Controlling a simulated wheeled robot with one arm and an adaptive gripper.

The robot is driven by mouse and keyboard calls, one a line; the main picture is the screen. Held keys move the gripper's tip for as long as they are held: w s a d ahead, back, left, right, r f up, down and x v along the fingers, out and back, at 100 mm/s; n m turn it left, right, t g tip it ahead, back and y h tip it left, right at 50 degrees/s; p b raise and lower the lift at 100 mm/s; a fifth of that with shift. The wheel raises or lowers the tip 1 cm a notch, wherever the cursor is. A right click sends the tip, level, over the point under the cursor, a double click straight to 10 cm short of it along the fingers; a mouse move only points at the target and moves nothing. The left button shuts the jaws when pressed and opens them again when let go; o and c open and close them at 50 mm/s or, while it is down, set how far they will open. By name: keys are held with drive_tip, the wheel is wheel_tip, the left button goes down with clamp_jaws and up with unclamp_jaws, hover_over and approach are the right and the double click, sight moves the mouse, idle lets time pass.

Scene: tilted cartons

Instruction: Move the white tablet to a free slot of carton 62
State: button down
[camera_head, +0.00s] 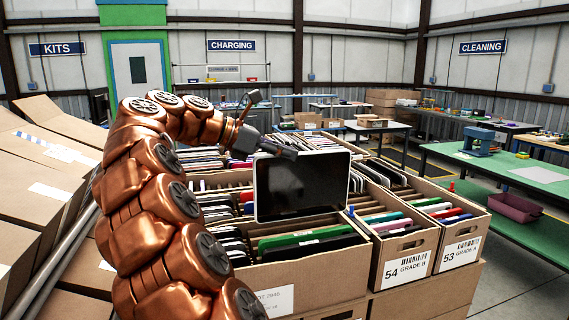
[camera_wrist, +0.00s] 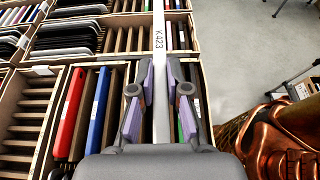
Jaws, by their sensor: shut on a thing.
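The white tablet (camera_head: 302,187) has a white frame and a dark screen, and hangs upright above the cartons in the head view. My gripper (camera_head: 292,152) is shut on its top edge. In the wrist view the tablet's white edge (camera_wrist: 158,25), marked K423, runs between the two purple-padded fingers of my gripper (camera_wrist: 159,75). No label reading 62 can be read in either view, so I cannot tell which carton is carton 62. Below the tablet in the wrist view, slotted cartons show with several empty slots (camera_wrist: 22,115).
Carton 54, Grade B (camera_head: 406,260), and carton 53, Grade A (camera_head: 461,245), stand at the right with coloured devices in them. A carton marked with a lot label (camera_head: 300,277) is in front. A green bench (camera_head: 500,210) stands beyond an aisle at the right.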

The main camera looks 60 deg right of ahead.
hover_over(276, 221)
drive_tip(key=s+d, duration=0.2)
drive_tip(key=shift+f, duration=2.2)
drive_tip(key=shift+w+d+f+b, duration=0.1)
drive_tip(key=shift+w+f+b, duration=0.05)
drive_tip(key=shift+f+b, duration=3.85)
drive_tip(key=shift+w+f+b, duration=0.15)
drive_tip(key=shift+f+b, duration=2.9)
drive_tip(key=shift+b, duration=1.85)
drive_tip(key=shift+f+b, duration=0.25)
drive_tip(key=shift+b, duration=0.25)
drive_tip(key=c, duration=1.1)
unclamp_jaws()
drive_tip(key=shift+r, duration=0.1)
drive_tip(key=shift+r, duration=3.55)
drive_tip(key=shift+w+r+t, duration=0.2)
drive_tip(key=shift+r+t, duration=0.1)
drive_tip(key=shift+r, duration=0.8)
